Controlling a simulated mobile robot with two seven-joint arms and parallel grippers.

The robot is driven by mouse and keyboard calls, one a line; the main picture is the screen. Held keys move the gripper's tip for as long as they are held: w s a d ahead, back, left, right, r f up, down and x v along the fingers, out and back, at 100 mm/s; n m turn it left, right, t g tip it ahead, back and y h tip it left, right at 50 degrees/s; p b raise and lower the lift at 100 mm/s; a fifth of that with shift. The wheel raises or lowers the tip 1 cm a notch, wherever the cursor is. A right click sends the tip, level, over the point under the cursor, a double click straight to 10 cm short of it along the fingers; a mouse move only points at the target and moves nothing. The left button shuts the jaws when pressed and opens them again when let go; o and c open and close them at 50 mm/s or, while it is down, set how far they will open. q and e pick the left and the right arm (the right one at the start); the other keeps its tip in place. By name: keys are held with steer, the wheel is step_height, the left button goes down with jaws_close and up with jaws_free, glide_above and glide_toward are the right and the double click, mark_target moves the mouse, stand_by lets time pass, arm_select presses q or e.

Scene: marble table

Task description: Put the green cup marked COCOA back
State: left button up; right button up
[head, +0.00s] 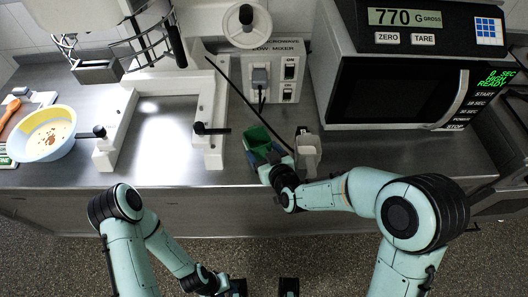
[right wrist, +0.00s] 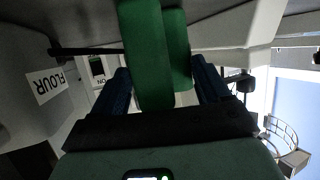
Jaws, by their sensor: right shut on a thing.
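The green cup (head: 258,139) is at the front edge of the steel counter in the head view. My right gripper (head: 268,158) is shut on it. In the right wrist view the green cup (right wrist: 150,55) sits between the blue fingers of my right gripper (right wrist: 155,90). No COCOA marking shows, and I cannot tell whether the cup touches the counter. My left gripper (head: 263,288) is low at the bottom of the head view, its dark fingers apart and empty.
A pale container (head: 308,152) stands just right of the green cup; a FLOUR label (right wrist: 46,86) shows in the right wrist view. A mixer box (head: 275,72) is behind, a microwave (head: 395,95) right, a white frame (head: 213,110) left, and a yellow-blue bowl (head: 42,133) far left.

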steer(key=o, duration=0.9)
steer(key=shift+f, duration=0.1)
steer(key=shift+o, duration=1.2)
steer(key=shift+s+d+r, duration=0.1)
steer(key=shift+s+r, duration=0.15)
steer(key=shift+r, duration=0.1)
steer(key=b+v, duration=0.3)
steer(key=v, duration=0.8)
steer(key=shift+s, duration=0.25)
